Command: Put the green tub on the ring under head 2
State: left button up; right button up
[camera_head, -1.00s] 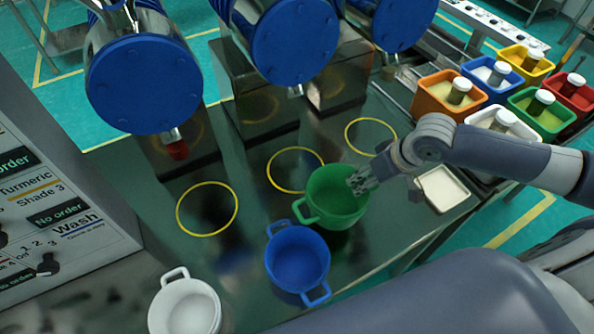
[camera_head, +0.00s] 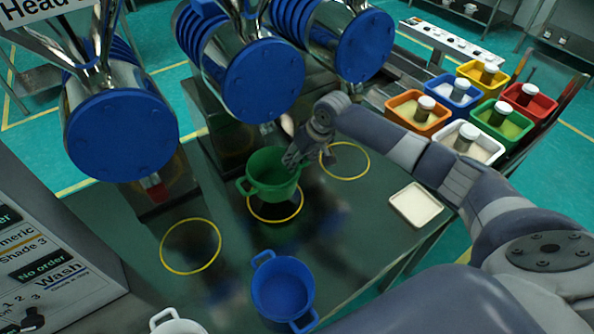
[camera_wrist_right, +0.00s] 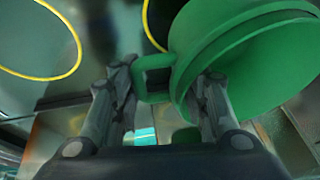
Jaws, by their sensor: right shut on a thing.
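The green tub (camera_head: 268,180) is in my right gripper (camera_head: 293,158), which is shut on its handle at the tub's far right side. In the right wrist view my right gripper (camera_wrist_right: 167,76) has its fingers on either side of the handle of the green tub (camera_wrist_right: 225,60). The tub looks upright and seems a little above the middle yellow ring (camera_head: 277,219), whose near arc shows below it. The far part of that ring is hidden. The middle head (camera_head: 263,80), with a blue round face, is behind and above the tub. My left gripper is out of view.
A blue tub (camera_head: 282,286) and a white tub (camera_head: 178,327) stand nearer. Other yellow rings lie left (camera_head: 191,246) and right (camera_head: 344,161), both empty. A cream tray (camera_head: 416,204) and several coloured bins are at the right. The left head (camera_head: 122,137) hangs low.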

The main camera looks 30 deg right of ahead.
aim_at(274, 176)
notch_tip(274, 176, down, 6)
jog(key=shift+w+f+p, duration=0.1)
jog(key=shift+f+p, duration=0.05)
jog(key=shift+p, duration=0.6)
jog(key=shift+w+a+f, duration=0.1)
jog(key=shift+w+f, duration=0.15)
jog(key=shift+f, duration=0.05)
jog(key=shift+f, duration=0.2)
jog(key=o, duration=1.4)
jog(key=shift+o, duration=0.2)
